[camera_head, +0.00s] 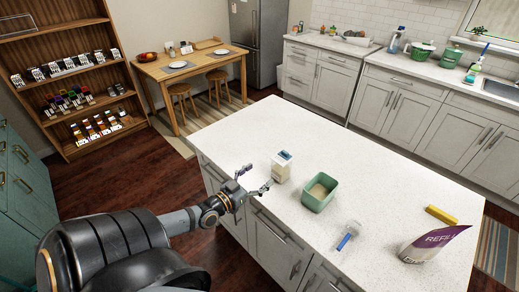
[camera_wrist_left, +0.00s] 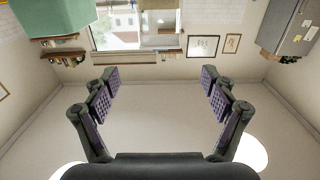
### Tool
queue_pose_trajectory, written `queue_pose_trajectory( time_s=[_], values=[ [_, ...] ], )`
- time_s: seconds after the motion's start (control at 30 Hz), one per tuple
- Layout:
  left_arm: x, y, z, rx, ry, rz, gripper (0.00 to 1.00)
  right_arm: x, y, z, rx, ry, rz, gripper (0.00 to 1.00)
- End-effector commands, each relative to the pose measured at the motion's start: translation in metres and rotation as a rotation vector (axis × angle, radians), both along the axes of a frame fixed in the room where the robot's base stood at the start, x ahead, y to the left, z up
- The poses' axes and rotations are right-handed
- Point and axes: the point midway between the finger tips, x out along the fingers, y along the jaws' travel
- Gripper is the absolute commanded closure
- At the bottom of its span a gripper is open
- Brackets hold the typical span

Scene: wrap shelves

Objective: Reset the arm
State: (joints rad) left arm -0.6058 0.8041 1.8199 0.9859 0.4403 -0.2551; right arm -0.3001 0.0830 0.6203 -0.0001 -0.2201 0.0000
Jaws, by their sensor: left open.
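My left arm comes in from the lower left in the head view. My left gripper (camera_head: 257,178) is at the left edge of the white island counter, its two fingers spread apart with nothing between them. In the left wrist view, the open fingers (camera_wrist_left: 160,95) frame an empty space, with the room upside down behind them. A white carton with a blue top (camera_head: 282,167) stands upright on the counter just right of the gripper. From the head view I cannot tell whether a fingertip touches it. My right gripper is not in view.
The island counter (camera_head: 255,130) also holds a green open bin (camera_head: 319,192), a blue-handled item (camera_head: 347,237), a yellow block (camera_head: 441,214) and a refill pouch (camera_head: 432,244). A stocked wooden shelf (camera_head: 62,20) and dining table (camera_head: 180,75) stand beyond. Floor shows between them.

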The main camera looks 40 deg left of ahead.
Motion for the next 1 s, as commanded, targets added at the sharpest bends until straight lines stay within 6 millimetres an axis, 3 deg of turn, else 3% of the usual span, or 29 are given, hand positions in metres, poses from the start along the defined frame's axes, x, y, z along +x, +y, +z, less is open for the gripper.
queue_pose_trajectory(
  time_s=[0.27,0.33,0.43,0.6,0.7,0.83,1.0],
  values=[
    [0.0,0.0,0.0,0.0,0.001,-0.001,0.15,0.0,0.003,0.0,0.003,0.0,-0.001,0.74],
    [0.0,-0.008,-0.004,-0.002,0.02,-0.015,0.15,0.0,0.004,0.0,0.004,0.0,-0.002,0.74],
    [-0.004,-0.045,-0.02,-0.004,0.121,-0.081,0.15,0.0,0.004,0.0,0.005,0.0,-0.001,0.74],
    [-0.029,-0.132,-0.057,0.052,0.44,-0.218,0.15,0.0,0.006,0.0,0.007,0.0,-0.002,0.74],
    [-0.051,-0.156,-0.069,0.107,0.627,-0.228,0.15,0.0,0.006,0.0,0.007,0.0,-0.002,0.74],
    [-0.077,-0.162,-0.073,0.157,0.813,-0.185,0.15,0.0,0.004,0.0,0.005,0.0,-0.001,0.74],
    [-0.108,-0.155,-0.069,0.186,0.998,-0.095,0.15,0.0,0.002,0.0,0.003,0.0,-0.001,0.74]
  ],
)
